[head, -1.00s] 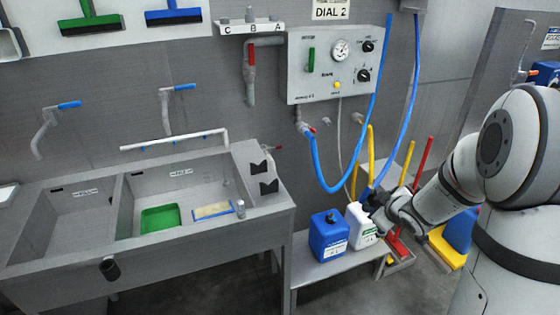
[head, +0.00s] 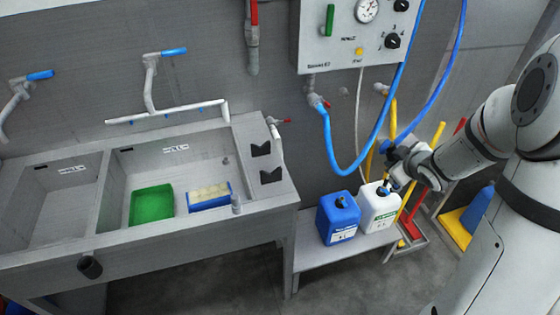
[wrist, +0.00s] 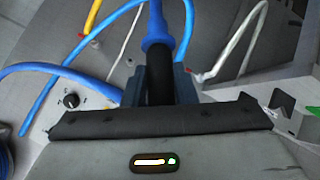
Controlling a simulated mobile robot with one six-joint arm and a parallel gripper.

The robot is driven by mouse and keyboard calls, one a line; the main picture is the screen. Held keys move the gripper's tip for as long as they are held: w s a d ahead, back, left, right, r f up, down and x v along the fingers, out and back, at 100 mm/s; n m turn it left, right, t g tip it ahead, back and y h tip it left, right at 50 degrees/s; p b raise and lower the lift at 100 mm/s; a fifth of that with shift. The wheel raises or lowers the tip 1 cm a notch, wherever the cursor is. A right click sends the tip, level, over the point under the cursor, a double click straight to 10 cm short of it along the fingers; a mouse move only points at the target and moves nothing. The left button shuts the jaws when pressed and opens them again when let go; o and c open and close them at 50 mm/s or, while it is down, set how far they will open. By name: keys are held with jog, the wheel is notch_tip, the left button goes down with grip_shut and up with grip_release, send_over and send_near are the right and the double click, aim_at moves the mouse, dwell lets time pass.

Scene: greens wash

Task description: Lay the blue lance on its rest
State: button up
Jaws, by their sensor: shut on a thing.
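My gripper (head: 392,160) is at the right in the head view, just above the white jug (head: 380,208). It is shut on the blue lance, whose black grip and blue collar (wrist: 155,28) show between the jaws (wrist: 160,88) in the wrist view. A blue hose runs up from the lance. I cannot tell whether the lance's lower end is clear of the jug's dark neck. The rest appears to be the two black notched brackets (head: 261,150) on the sink's right ledge, left of my gripper. Both brackets are empty.
A blue jug (head: 338,218) stands beside the white one on a low grey shelf (head: 340,250). A hanging blue hose loop (head: 345,170) lies between my gripper and the brackets. The sink (head: 190,160) holds a green tray (head: 152,204) and a blue-edged tray (head: 209,195).

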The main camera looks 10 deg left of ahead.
jog(key=shift+a, duration=0.1)
jog(key=a+n+g+y+b, duration=0.2)
jog(key=a+n+y+b, duration=0.1)
jog(key=a+n+b, duration=1.1)
jog(key=s+a+n+g+y+b, duration=0.1)
jog(key=s+a+n+y+b, duration=0.2)
jog(key=a+n, duration=0.3)
jog(key=s+a+n+g+y+b, duration=0.1)
jog(key=s+a+n+y+b, duration=0.2)
jog(key=a, duration=0.7)
jog(key=shift+s+f+n+b, duration=0.15)
jog(key=shift+s+n+b, duration=0.25)
jog(key=shift+s+n, duration=0.95)
jog(key=shift+w+d, duration=0.15)
jog(key=shift+w, duration=0.05)
notch_tip(320, 180, down, 9)
jog(key=b, duration=0.7)
jog(key=shift+r, duration=0.2)
jog(key=o, duration=0.7)
